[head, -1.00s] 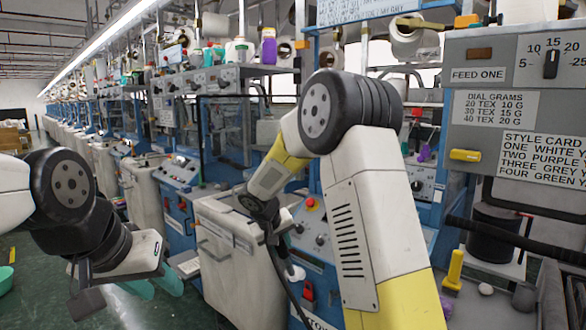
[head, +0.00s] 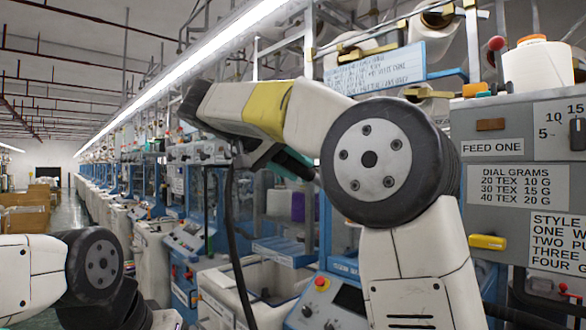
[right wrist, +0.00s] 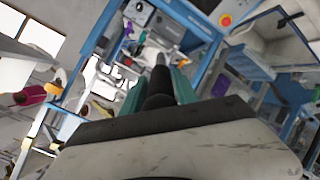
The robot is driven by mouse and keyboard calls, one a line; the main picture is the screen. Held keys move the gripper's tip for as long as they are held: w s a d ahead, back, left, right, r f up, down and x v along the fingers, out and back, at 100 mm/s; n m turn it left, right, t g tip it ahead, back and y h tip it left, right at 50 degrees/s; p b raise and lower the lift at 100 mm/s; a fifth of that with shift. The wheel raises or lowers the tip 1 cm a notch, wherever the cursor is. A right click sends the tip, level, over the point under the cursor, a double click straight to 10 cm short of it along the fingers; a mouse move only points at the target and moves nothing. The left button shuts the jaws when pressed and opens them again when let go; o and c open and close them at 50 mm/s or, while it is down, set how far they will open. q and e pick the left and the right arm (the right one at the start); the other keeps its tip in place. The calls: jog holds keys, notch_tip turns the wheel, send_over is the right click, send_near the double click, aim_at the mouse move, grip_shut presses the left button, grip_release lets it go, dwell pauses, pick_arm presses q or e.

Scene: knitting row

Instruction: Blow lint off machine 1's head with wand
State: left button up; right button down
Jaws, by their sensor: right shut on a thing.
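My right gripper (head: 284,160) is raised in front of the nearest blue-framed machine, partly hidden by my own right arm. In the right wrist view its teal fingers (right wrist: 158,88) are shut on a dark, slim wand (right wrist: 161,74), which points away from the wrist. A black hose (head: 232,230) hangs in a curve below the gripper. The nearest machine's blue frame (head: 311,215) stands behind my arm; I cannot tell for sure that it is machine 1. Its head is largely hidden by my arm, and no lint can be made out. My left gripper is outside the picture.
An open white bin (head: 207,283) stands below my right gripper, and a control panel (head: 322,284) with a red button is beside it. A grey panel box (head: 515,185) with labels is at right. A sign (head: 374,68) and yarn cones are above. Machines recede leftward along an aisle.

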jog(key=shift+x, duration=7.95)
jog(key=shift+r, duration=0.1)
jog(key=s+a+r, duration=0.3)
jog(key=s+a, duration=0.5)
jog(key=a, duration=0.3)
jog(key=shift+s, duration=0.3)
